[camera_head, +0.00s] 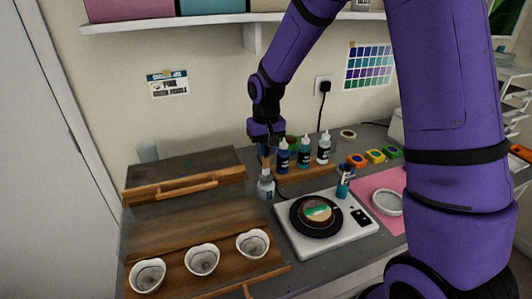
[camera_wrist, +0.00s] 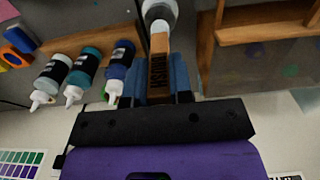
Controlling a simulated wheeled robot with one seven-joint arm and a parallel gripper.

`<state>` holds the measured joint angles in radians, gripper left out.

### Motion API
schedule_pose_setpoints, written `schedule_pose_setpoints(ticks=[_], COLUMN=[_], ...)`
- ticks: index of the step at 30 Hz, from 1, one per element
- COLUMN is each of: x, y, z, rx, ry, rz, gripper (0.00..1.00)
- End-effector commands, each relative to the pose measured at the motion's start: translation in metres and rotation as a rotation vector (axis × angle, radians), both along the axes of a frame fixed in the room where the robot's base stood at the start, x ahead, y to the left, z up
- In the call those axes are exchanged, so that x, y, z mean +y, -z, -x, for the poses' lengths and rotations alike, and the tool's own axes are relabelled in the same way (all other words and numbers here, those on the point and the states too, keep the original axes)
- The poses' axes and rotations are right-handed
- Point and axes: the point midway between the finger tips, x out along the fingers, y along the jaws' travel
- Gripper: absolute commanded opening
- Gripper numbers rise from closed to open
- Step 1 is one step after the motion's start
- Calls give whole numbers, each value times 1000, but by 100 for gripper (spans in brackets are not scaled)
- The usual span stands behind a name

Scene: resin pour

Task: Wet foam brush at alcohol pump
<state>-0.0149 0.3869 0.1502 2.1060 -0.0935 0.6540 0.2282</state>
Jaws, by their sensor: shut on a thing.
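My gripper (camera_head: 265,148) points down at the back of the bench, shut on the wooden handle of the foam brush (camera_head: 266,164). In the wrist view the handle (camera_wrist: 159,72) lies between the blue fingers of my gripper (camera_wrist: 157,82), with dark lettering on it. The brush's pale lower end (camera_wrist: 160,27) points at the round top of the alcohol pump (camera_wrist: 158,9). In the head view the pump bottle (camera_head: 265,189), whitish with a dark label, stands directly below the brush. The brush end seems at or just above its top; I cannot tell whether they touch.
Several dropper bottles (camera_head: 304,152) stand on a wooden rack close to the right. Wooden stands (camera_head: 180,192) are on the left, with white cups (camera_head: 202,259). A pink mat (camera_head: 370,186) lies right.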

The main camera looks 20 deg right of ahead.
Motion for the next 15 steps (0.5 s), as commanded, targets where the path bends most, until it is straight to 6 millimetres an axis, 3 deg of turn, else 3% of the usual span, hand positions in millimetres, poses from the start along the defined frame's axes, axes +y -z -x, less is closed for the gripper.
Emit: schedule_pose_setpoints(ticks=[15], x=[0], y=[-36], z=[0], rx=[-1], ry=[0], rz=[0], gripper=[0])
